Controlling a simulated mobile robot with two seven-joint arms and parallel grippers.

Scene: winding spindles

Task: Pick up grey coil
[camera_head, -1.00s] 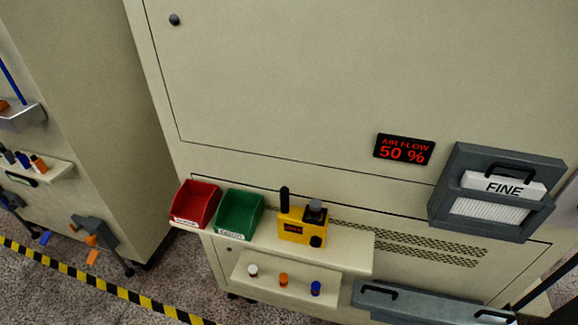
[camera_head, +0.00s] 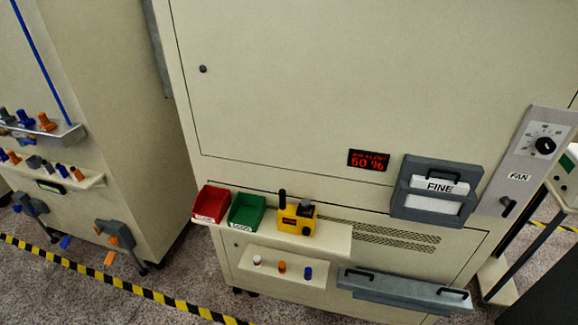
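A small grey coil (camera_head: 33,162) appears to stand among several orange and blue coils on the narrow cream shelf (camera_head: 92,181) of the left machine. It is small in the picture, so its exact shape is hard to tell. A metal ledge (camera_head: 72,134) above that shelf holds more coils, among them an orange one (camera_head: 46,122) and a blue one (camera_head: 25,117); a greyish one at the picture's left edge is unclear. Neither of my grippers is in view.
The middle machine carries a red bin (camera_head: 211,203), a green bin (camera_head: 246,210), a yellow device (camera_head: 296,218) and a lower shelf (camera_head: 262,275) with white, orange and blue pieces. Grey brackets (camera_head: 117,234) stick out low on the left machine.

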